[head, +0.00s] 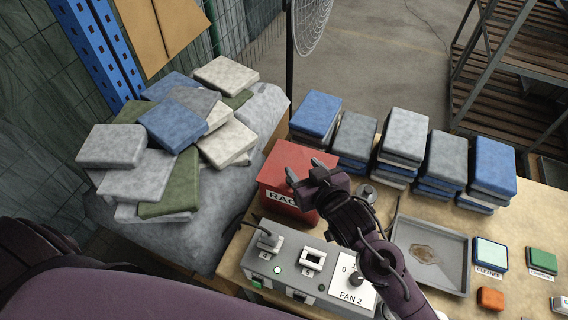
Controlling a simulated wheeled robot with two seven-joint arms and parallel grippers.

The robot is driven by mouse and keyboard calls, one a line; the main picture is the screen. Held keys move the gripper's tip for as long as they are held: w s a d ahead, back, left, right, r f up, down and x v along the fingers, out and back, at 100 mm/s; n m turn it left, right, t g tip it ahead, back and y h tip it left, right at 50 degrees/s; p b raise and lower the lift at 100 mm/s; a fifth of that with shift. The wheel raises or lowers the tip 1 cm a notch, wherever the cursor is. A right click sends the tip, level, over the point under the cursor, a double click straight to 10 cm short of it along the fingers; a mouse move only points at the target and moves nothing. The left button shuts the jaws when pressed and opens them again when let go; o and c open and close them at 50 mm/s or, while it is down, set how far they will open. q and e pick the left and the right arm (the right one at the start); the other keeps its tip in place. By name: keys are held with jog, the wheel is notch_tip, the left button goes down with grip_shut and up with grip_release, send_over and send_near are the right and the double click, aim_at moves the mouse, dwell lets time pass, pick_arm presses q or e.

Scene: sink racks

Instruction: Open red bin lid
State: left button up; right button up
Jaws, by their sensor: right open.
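The red bin (271,181) stands on the workbench near the middle of the head view, with a white label of which only the first letters show. Its top, where the lid (284,153) is, looks closed, but my gripper hides part of it. My right gripper (303,177) is open and empty, over the front right part of the bin's top. I cannot tell whether its fingers touch the lid. My left gripper is not in view.
A grey switch box (310,262) marked FAN 2 stands in front of the bin. Folded cloth stacks (354,137) line the bench behind and to the right. A loose cloth heap (170,150) lies left. A shallow metal tray (462,258) lies right. A fan stands behind.

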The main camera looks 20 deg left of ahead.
notch_tip(320, 180, down, 10)
jog(key=b, duration=1)
jog(key=p+x, duration=0.1)
jog(key=x, duration=0.5)
jog(key=shift+p, duration=0.35)
jog(key=shift+x, duration=0.85)
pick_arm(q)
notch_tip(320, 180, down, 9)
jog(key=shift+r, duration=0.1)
pick_arm(e)
grip_shut()
